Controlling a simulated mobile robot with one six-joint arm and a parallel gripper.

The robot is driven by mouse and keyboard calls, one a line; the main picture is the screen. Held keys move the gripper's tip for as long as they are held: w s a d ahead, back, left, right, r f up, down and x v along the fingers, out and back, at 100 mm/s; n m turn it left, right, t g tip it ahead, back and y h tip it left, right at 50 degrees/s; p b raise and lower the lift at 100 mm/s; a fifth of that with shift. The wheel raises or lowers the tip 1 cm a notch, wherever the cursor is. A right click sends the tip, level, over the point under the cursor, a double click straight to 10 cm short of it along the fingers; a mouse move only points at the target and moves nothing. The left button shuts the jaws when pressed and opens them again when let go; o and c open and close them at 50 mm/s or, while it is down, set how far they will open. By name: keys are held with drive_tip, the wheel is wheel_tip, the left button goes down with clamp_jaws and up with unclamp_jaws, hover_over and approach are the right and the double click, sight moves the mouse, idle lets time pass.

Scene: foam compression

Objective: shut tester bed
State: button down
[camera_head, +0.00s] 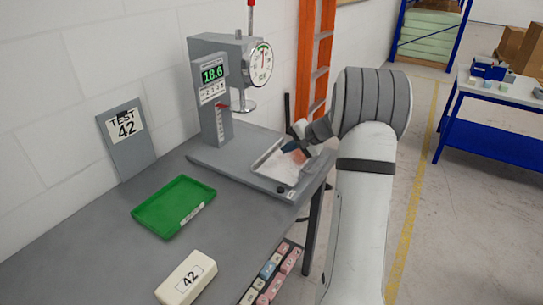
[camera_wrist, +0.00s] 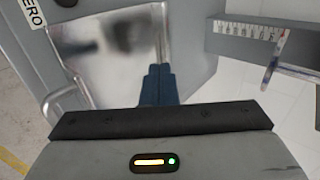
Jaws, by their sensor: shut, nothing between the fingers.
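The foam tester stands on the grey table with a column (camera_head: 211,105), a display reading 18.6 and a dial gauge (camera_head: 261,65). Its round press foot (camera_head: 240,107) hangs raised. The shiny metal tester bed (camera_head: 272,170) lies at the front right of the tester base, out to the side of the foot, with a dark knob (camera_head: 281,190) at its near edge. The bed (camera_wrist: 95,75) fills the upper left of the wrist view and looks empty. My gripper (camera_head: 291,147) has dark blue fingers shut together, over the far part of the bed. Its fingertips (camera_wrist: 158,72) show against the bed; contact is unclear.
A TEST 42 sign (camera_head: 127,140) leans on the wall. Several small labelled blocks (camera_head: 268,272) sit at the front edge. An orange ladder (camera_head: 316,60) stands behind.

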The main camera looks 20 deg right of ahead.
sight(263, 161)
drive_tip(key=p+x, duration=0.2)
drive_tip(key=x, duration=0.7)
drive_tip(key=shift+w+a+f, duration=0.15)
drive_tip(key=shift+w+f, duration=0.05)
drive_tip(key=shift+f, duration=0.05)
